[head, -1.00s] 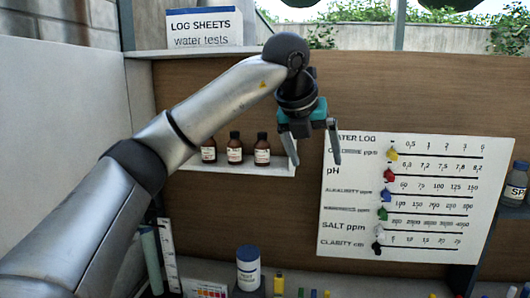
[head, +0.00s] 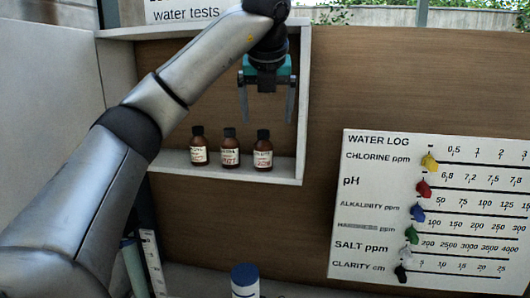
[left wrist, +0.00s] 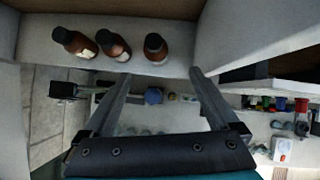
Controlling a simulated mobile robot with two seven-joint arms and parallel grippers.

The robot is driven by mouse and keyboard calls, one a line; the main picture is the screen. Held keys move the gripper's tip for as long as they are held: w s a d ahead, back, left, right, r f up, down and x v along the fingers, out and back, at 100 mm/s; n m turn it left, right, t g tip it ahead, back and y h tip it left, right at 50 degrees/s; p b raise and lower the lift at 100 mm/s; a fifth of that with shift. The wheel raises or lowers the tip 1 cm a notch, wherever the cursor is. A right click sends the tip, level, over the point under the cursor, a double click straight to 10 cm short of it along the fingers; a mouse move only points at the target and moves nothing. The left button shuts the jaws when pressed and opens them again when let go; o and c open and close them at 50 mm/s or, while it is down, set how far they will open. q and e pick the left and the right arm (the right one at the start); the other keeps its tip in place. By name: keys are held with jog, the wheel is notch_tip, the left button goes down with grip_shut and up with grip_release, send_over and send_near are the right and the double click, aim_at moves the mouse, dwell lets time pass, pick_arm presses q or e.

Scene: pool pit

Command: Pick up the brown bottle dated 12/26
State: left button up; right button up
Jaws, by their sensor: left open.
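Three brown bottles with dark caps and pale labels stand upright in a row on a white shelf (head: 285,170): a left bottle (head: 198,146), a middle bottle (head: 230,149) and a right bottle (head: 263,151). The dates on their labels are too small to read. My left gripper (head: 267,108) is open and empty, pointing down above the shelf, over the middle and right bottles in the picture. In the left wrist view the left bottle (left wrist: 74,42), middle bottle (left wrist: 114,46) and right bottle (left wrist: 155,48) stand beyond the open fingers, apart from them. My right gripper is not in view.
The shelf has an upright side wall (head: 303,105) close to the right of my gripper. A water log board (head: 430,210) with coloured markers hangs at the right. A blue-capped tub (head: 245,280) stands below.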

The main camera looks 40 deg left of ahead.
aim_at(263, 154)
pick_arm(q)
jog(key=x, duration=0.8)
jog(key=shift+s+f, duration=0.1)
jog(key=shift+f, duration=0.05)
jog(key=shift+a+f+p, duration=0.2)
jog(key=shift+f+p, duration=0.1)
jog(key=shift+f, duration=0.1)
jog(key=x, duration=0.2)
jog(key=p+x, duration=0.1)
jog(key=x, duration=0.1)
jog(key=shift+a+f+p, duration=0.15)
jog(key=shift+a+p, duration=0.15)
jog(key=shift+a, duration=0.05)
jog(key=shift+f, duration=0.2)
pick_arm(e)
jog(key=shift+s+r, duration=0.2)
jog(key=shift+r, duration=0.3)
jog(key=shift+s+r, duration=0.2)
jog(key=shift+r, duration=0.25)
pick_arm(q)
jog(key=shift+c, duration=0.4)
grip_shut()
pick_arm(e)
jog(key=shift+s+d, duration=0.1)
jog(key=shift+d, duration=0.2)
